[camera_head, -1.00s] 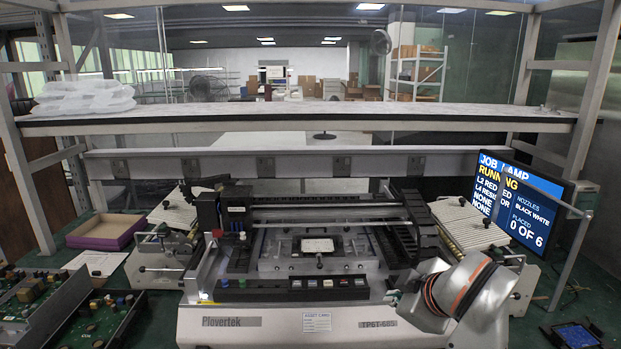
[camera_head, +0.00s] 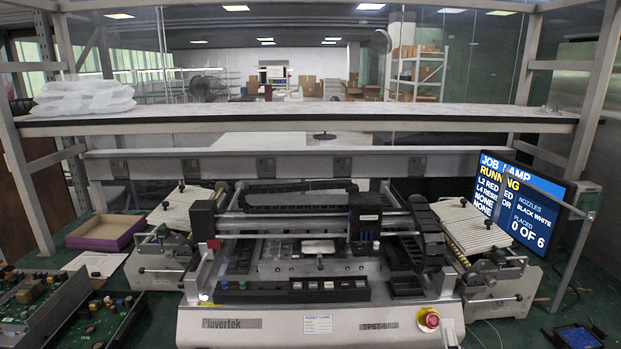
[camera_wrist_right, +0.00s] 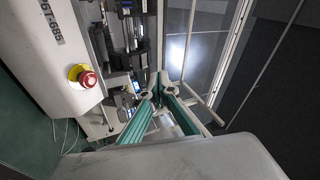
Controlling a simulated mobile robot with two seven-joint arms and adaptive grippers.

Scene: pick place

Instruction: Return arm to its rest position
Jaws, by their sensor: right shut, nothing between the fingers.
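My right gripper (camera_wrist_right: 160,85) shows in the right wrist view, its teal-lined fingers coming together at the tips with nothing between them. It is beside the right end of the Plovertek machine (camera_head: 375,325), apart from it. In the head view, only a small grey part of my right arm shows at the bottom edge, right of the machine's front. The red stop button (camera_head: 430,319) on the machine is uncovered there, and it also shows in the wrist view (camera_wrist_right: 84,78). My left gripper is in neither view.
A monitor (camera_head: 519,205) reads "RUNNING" and "0 OF 6". A purple-edged box (camera_head: 105,233) and circuit boards (camera_head: 95,325) lie on the left. A small dark tray (camera_head: 578,336) lies at the right front. A long shelf (camera_head: 330,118) crosses behind the machine.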

